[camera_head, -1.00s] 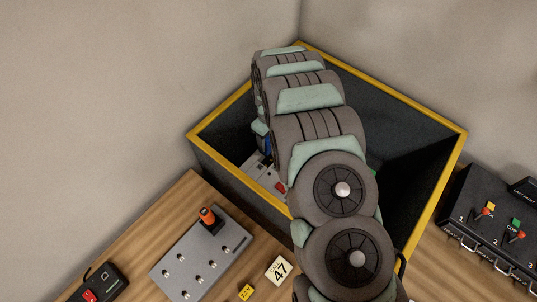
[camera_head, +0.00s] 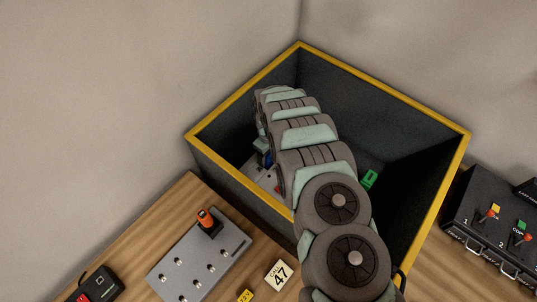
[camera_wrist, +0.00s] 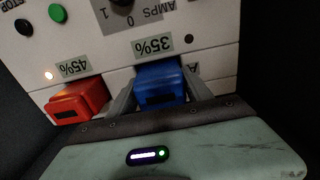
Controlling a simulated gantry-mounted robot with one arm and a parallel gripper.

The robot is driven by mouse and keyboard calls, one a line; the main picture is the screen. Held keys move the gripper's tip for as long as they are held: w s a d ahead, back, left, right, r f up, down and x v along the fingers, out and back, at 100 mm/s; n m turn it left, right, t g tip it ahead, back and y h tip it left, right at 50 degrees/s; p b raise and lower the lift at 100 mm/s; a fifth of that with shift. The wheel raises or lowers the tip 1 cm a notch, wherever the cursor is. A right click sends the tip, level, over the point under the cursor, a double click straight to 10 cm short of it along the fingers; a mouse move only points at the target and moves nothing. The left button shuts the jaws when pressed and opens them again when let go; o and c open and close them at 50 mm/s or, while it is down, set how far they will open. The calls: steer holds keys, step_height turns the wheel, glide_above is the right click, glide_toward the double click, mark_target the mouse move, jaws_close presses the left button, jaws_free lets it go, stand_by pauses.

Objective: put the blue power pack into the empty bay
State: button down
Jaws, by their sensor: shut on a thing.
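The blue power pack (camera_wrist: 160,84) is between the two fingers of my gripper (camera_wrist: 161,90) in the wrist view. My gripper is shut on it. Its far end is at the pale panel (camera_wrist: 75,35), below a "35%" label; I cannot tell how deep it sits in a bay. A red pack (camera_wrist: 78,101) is at the panel to its left, below a "45%" label. In the head view my arm reaches into the yellow-rimmed box (camera_head: 228,106) and hides most of the panel; a little blue (camera_head: 265,158) shows beside the arm.
The box's dark walls stand close around my arm. A green item (camera_head: 370,179) is inside the box at right.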

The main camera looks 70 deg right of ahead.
steer(key=shift+c, duration=2.2)
jaws_free()
step_height(320, 180, up, 12)
steer(key=shift+r+p, duration=0.1)
steer(key=shift+p, duration=1)
steer(key=shift+o, duration=0.4)
